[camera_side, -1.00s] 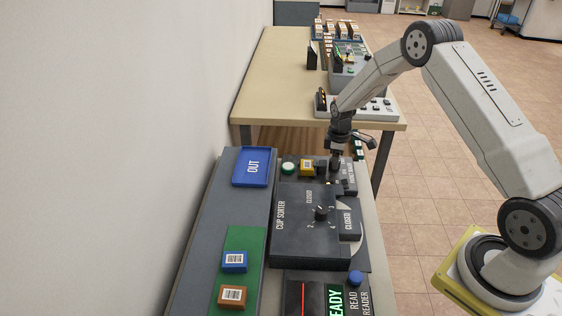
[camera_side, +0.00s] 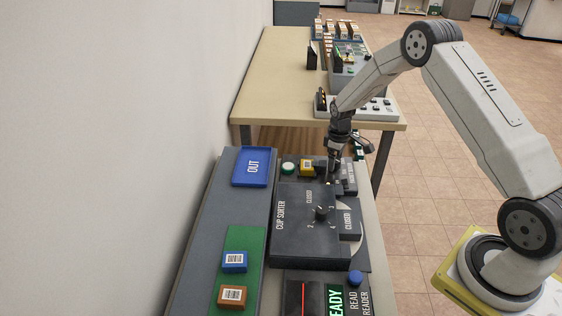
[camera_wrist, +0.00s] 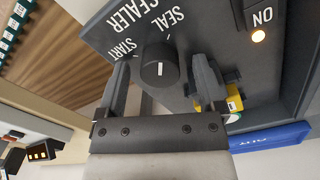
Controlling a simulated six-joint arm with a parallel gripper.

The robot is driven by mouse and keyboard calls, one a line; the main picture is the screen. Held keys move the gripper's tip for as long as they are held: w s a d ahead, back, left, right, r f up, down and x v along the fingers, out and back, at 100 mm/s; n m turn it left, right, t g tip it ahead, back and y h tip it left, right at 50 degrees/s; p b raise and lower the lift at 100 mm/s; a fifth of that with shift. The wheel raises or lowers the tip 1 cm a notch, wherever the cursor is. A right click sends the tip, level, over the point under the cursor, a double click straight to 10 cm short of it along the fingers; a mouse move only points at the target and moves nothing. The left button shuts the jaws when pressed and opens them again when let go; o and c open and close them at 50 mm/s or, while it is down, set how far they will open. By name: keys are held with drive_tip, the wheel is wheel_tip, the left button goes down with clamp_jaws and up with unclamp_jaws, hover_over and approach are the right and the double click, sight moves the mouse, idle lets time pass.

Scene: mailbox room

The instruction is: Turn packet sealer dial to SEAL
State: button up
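The packet sealer dial (camera_wrist: 160,66), a round black knob with a white mark, shows in the wrist view on the dark sealer panel (camera_wrist: 104,28). The word START is printed to its upper left and SEAL above it. The exact label the mark points to is hard to tell. My gripper (camera_wrist: 161,75) is open, one finger on each side of the knob, with visible gaps. In the side view my gripper (camera_side: 333,176) is low over the far end of the dark bench, where it hides the dial.
A lit amber lamp (camera_wrist: 258,35) stands by the word ON. A yellow barcoded block (camera_side: 307,168) is close behind my gripper, near the blue OUT tray (camera_side: 251,167). Tiled floor lies right of the bench.

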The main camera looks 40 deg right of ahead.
drive_tip(key=shift+r, duration=3.9)
drive_tip(key=shift+n, duration=1.8)
drive_tip(key=shift+f, duration=3.85)
clamp_jaws()
